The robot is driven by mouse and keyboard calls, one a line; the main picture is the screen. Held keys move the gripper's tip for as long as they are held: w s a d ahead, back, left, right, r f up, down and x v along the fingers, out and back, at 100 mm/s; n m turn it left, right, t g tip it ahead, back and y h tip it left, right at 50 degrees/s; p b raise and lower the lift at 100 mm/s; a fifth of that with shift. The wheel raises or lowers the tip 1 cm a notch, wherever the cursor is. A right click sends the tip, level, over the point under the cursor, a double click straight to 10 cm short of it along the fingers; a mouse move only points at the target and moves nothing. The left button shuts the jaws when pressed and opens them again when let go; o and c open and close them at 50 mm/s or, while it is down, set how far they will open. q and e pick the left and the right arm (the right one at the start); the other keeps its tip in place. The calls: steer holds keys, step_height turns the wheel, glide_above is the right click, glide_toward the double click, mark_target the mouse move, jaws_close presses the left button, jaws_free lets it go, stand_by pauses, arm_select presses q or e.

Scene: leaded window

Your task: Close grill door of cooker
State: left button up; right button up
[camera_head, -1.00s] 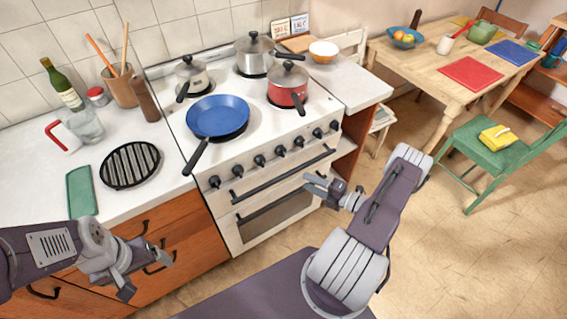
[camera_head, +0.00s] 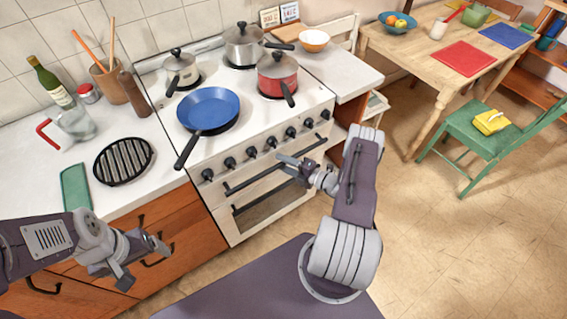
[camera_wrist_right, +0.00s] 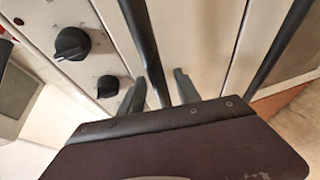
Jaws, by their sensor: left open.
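The cream cooker (camera_head: 170,125) stands against the wall, with black knobs along its front. Its grill door (camera_head: 280,179) is the upper front panel, with a long black bar handle (camera_head: 240,187). I cannot tell how far it stands from shut. The handle also shows in the right wrist view (camera_wrist_right: 138,30). My right gripper (camera_head: 284,165) is at the handle's right half. In the right wrist view its two fingers (camera_wrist_right: 160,88) are apart, with the bar running between them; contact is unclear. My left gripper (camera_head: 143,263) is open and empty before the wooden drawers.
A lower oven door (camera_head: 265,214) with its own handle is below. A blue pan (camera_head: 208,110), a red pot (camera_head: 278,78) and grey pots stand on the hob. The floor (camera_head: 440,240) at right is clear, left of a green chair (camera_head: 485,135).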

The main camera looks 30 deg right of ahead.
jaws_close()
stand_by(1.3)
